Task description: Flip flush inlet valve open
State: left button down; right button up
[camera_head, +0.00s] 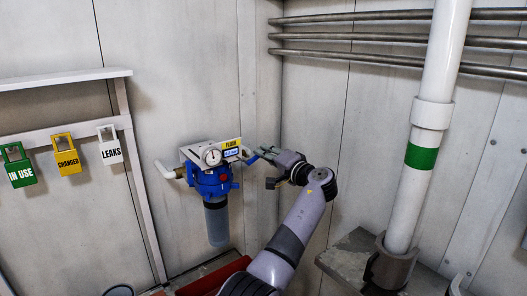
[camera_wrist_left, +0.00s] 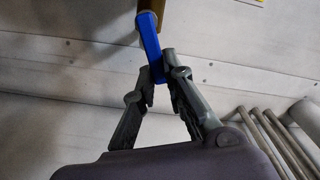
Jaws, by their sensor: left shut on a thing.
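The flush inlet valve's blue lever (camera_head: 253,159) sticks out at the right side of the blue filter unit, near the yellow FLUSH label (camera_head: 231,144). In the left wrist view the blue lever (camera_wrist_left: 150,42) runs down from a brass-coloured valve part (camera_wrist_left: 150,8) to between my fingertips. My left gripper (camera_head: 262,160) is at the lever's free end, right of the filter unit. In the left wrist view my left gripper (camera_wrist_left: 157,68) is shut on the lever, which keeps its fingers slightly apart. My right gripper is in neither view.
The blue filter housing (camera_head: 212,183) with a gauge (camera_head: 212,156) is on the wall. Tags hang from a rail (camera_head: 60,137) at left. A white vertical pipe (camera_head: 418,175) with a green band stands at right. Metal pipes (camera_head: 390,38) run along the upper right wall.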

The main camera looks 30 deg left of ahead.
pick_arm(q)
jog(key=shift+w+f+m+p, duration=0.15)
jog(key=shift+f+m+p, duration=0.2)
jog(key=shift+m, duration=0.75)
jog(key=shift+w+f+m+p, duration=0.15)
jog(key=shift+f+m, duration=0.3)
jog(key=shift+m, duration=0.65)
jog(key=shift+d, duration=0.1)
jog(key=shift+s+f, duration=0.1)
jog(key=c, duration=1.9)
grip_release()
jog(key=shift+f, duration=0.15)
jog(key=v, duration=1.2)
